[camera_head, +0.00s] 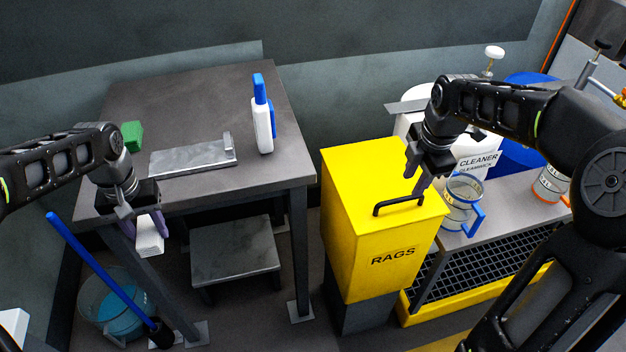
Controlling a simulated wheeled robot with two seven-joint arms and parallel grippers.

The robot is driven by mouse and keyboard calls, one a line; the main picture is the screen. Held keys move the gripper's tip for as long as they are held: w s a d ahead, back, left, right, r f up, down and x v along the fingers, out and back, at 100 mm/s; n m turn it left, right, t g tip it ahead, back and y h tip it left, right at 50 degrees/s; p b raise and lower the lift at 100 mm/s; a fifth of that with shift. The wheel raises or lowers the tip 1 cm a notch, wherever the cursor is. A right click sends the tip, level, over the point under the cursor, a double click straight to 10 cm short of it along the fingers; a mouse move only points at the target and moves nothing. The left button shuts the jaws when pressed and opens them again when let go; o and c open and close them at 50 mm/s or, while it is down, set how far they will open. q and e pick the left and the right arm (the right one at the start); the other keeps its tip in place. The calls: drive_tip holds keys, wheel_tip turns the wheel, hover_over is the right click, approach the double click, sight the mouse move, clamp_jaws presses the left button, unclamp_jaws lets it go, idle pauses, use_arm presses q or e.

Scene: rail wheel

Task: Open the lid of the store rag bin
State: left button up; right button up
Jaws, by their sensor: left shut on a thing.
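The yellow rag bin (372,262), lettered RAGS, stands on a dark base right of the table. Its flat yellow lid (365,170) is down, with a black bar handle (390,208) near the front edge. My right gripper (421,188) points down over the lid's right side, its fingertips at or just above the handle's right end. I cannot tell whether they touch it or how far apart they are. My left gripper (140,222) is over the table's front left edge, shut on a white cloth-like item (149,238) that hangs below it.
The table (200,105) holds a white-and-blue bottle (262,120), a metal plate (192,158) and a green block (132,136). A blue-handled jug (462,205) and a cleaner container (478,160) stand close right of the bin. A blue-shafted mop (100,270) leans at left.

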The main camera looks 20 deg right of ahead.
sight(406, 199)
drive_tip(key=f, duration=0.4)
drive_tip(key=w+f, duration=0.1)
drive_tip(key=f, duration=0.1)
drive_tip(key=shift+c, duration=0.3)
clamp_jaws()
idle(1.0)
